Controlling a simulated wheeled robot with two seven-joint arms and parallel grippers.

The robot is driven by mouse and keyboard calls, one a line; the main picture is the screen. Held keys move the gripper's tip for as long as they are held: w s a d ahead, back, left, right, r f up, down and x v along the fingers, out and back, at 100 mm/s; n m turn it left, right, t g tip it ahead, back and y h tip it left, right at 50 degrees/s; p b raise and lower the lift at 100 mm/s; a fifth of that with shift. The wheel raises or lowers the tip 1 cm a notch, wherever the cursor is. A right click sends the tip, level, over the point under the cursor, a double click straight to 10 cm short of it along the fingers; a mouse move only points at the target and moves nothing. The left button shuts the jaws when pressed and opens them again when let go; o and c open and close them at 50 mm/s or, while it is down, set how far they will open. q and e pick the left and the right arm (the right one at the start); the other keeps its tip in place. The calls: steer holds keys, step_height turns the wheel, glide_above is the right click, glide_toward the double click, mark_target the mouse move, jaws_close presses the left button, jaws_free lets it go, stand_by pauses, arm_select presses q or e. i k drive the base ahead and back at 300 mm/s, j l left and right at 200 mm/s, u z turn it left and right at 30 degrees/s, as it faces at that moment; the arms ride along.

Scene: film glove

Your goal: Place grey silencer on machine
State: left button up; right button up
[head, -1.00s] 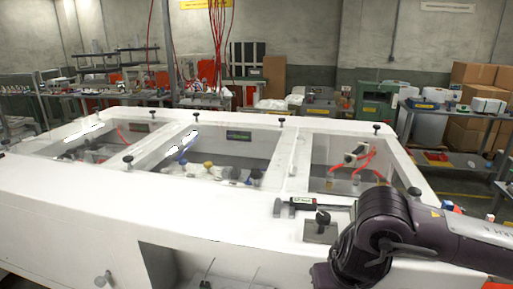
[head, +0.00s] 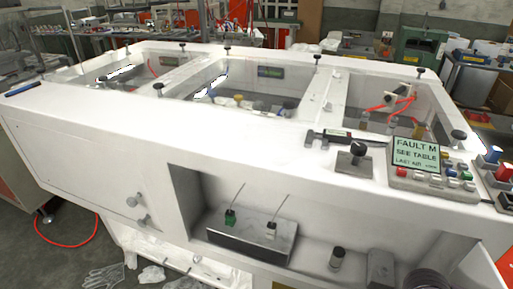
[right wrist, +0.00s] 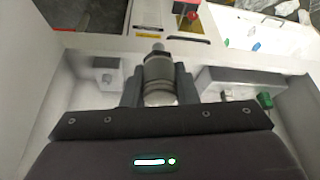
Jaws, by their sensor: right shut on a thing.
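A grey ribbed cylinder, which looks like the grey silencer (right wrist: 158,78), stands between the two dark fingers of my right gripper (right wrist: 160,88) in the right wrist view. The fingers are shut on its sides, and a narrower metal tip shows at its far end. The white machine (head: 85,145) fills the head view. Its open front recess holds a small dark-capped cylinder (head: 337,258); I cannot tell whether this is the gripped one. Neither gripper shows in the head view.
A caliper (head: 345,137) and a control panel (head: 430,172) sit on the machine's top. Gloves (head: 105,277) lie on the floor.

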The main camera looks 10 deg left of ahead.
mark_target(184, 123)
steer(key=i+j+z, duration=0.1)
steer(key=j, duration=0.4)
steer(key=i+j, duration=0.1)
steer(key=j, duration=0.4)
steer(key=i+j+z, duration=0.15)
steer(key=j, duration=0.9)
steer(key=i+z, duration=0.05)
